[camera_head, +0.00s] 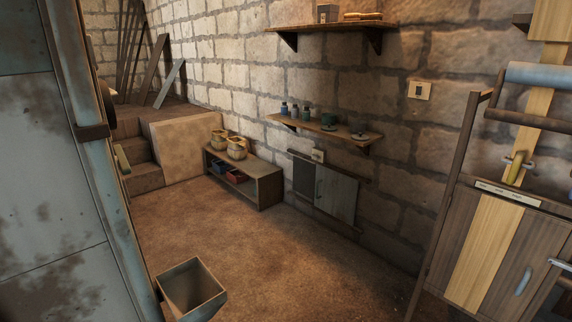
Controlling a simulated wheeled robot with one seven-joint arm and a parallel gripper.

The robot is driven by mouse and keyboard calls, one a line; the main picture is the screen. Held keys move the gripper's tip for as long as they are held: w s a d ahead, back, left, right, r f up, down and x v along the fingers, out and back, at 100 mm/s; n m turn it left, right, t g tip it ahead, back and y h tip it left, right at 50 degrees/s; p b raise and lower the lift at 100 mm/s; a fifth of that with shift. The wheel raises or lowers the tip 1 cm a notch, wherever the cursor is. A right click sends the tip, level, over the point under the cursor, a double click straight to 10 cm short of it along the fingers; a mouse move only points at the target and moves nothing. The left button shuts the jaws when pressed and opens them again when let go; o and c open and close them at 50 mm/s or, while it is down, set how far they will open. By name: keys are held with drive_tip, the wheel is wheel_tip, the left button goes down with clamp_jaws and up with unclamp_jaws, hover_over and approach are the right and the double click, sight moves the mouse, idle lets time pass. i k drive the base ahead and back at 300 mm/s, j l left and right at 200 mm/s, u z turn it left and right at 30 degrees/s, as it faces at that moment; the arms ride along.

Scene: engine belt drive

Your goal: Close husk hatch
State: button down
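No hatch in view is readably marked as the husk hatch. A grey-green panel with a small handle (336,194) is set low in the stone wall, beside a darker area (303,178); I cannot tell whether that is an opening or another panel. At the right, a wooden machine cabinet (454,247) has a front panel with a pale blue handle (522,281) and a label strip (507,193) above. Its front looks closed, but its lower part is cut off. My gripper is not in view.
A low bench (257,188) with baskets and small boxes stands along the wall. Two wall shelves (330,26) (325,128) hang above. An open square bin (190,289) stands in front. A large metal structure (45,180) blocks the left. The middle floor is clear.

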sight(336, 194)
drive_tip(key=i, duration=1.5)
drive_tip(key=i+j, duration=0.1)
drive_tip(key=i, duration=1.4)
drive_tip(key=i+z, duration=0.1)
drive_tip(key=i, duration=1.4)
drive_tip(key=i+j+z, duration=0.1)
drive_tip(key=i+z, duration=0.3)
